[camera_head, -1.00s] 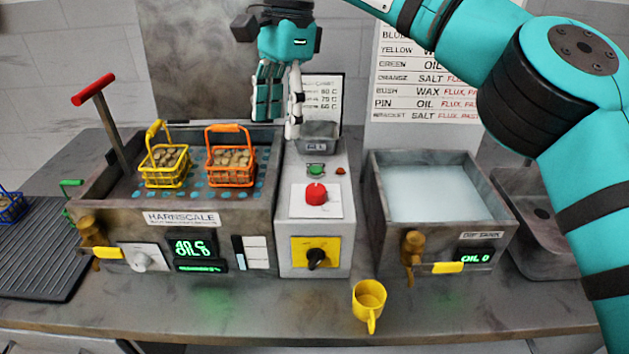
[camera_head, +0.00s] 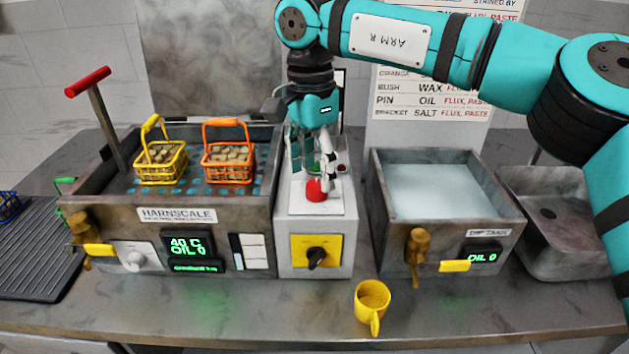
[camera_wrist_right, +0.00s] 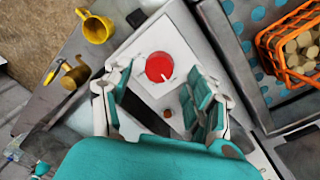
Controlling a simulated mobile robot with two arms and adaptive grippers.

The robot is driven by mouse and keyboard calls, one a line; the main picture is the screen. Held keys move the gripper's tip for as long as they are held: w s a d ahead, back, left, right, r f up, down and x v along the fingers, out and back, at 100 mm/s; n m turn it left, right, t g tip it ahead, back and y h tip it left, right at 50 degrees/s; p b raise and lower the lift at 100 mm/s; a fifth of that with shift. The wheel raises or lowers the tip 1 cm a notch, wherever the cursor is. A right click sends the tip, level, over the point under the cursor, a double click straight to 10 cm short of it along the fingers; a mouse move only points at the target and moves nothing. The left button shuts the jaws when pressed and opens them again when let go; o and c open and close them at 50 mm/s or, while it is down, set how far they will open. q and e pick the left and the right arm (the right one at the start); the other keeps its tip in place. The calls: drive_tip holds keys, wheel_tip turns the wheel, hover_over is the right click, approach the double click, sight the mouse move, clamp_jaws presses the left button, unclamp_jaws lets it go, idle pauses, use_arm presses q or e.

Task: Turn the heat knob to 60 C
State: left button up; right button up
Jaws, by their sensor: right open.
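A red round knob (camera_head: 316,190) sits on a white plate on top of the middle grey console. My right gripper (camera_head: 314,170) points down just over it, fingers apart. In the wrist view the red knob (camera_wrist_right: 160,67) shows with a white pointer mark, between the two fingers (camera_wrist_right: 157,82); I cannot tell whether they touch it. A white knob (camera_head: 134,260) is left of that display, and a black knob (camera_head: 316,257) is on the console's yellow front plate. My left gripper is not in view.
The left tank (camera_head: 175,214) holds a yellow basket (camera_head: 160,175) and an orange basket (camera_head: 229,173). The dip tank (camera_head: 452,227) stands right of the console. A yellow mug (camera_head: 371,302) stands in front.

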sight(316, 190)
drive_tip(key=shift+s+f, duration=0.1)
drive_tip(key=shift+f, duration=1.3)
drive_tip(key=shift+c, duration=0.4)
drive_tip(key=c, duration=1.1)
drive_tip(key=shift+o, duration=0.2)
